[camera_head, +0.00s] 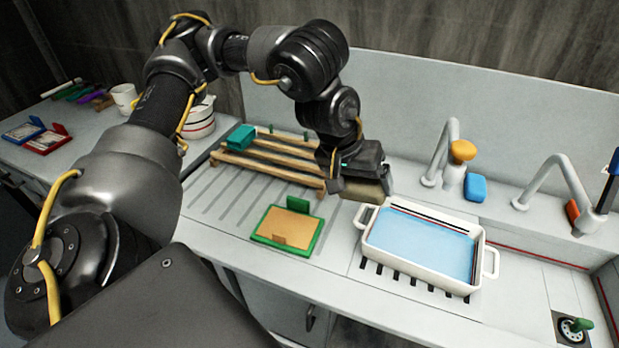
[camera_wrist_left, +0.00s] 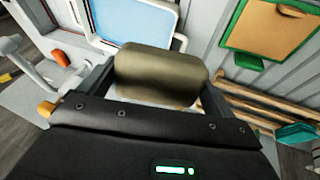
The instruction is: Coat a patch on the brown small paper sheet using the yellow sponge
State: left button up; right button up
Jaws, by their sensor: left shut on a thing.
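The brown small paper sheet (camera_head: 290,225) lies in a green frame (camera_head: 262,240) on the counter, with a small darker brown patch near its front edge. In the left wrist view the sheet (camera_wrist_left: 262,30) is at the upper right. My left gripper (camera_head: 361,184) is shut on the yellow sponge (camera_head: 368,191), which looks dull olive-yellow. The sponge (camera_wrist_left: 160,78) spans between both fingers in the left wrist view. The gripper is above the counter, right of and behind the sheet, near the left end of the white tray, apart from the sheet. My right gripper is not in view.
The white tray (camera_head: 372,248) holds a light blue surface. A wooden rack (camera_head: 270,165) with a teal block (camera_head: 240,137) stands behind the sheet. Faucets (camera_head: 446,150), a blue sponge (camera_head: 475,187) and an orange-topped item (camera_head: 462,151) are at the right. A strip of bare counter separates sheet and tray.

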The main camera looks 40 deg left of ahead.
pick_arm(q)
jog(key=shift+n+g+y, duration=0.4)
jog(key=shift+g+y, duration=0.2)
jog(key=shift+g, duration=0.3)
jog(key=a+f, duration=0.2)
jog(key=a+f+b, duration=0.1)
jog(key=shift+s+a+f, duration=0.25)
jog(key=shift+s+f, duration=0.05)
jog(key=shift+f, duration=0.1)
jog(key=s+a+f+n+g+y+b, duration=0.1)
jog(key=a+f+g+b, duration=0.1)
jog(key=a+f+b, duration=0.4)
notch_tip(320, 180, down, 3)
jog(key=shift+s+a+r+n, duration=0.2)
jog(key=shift+a+n, duration=0.2)
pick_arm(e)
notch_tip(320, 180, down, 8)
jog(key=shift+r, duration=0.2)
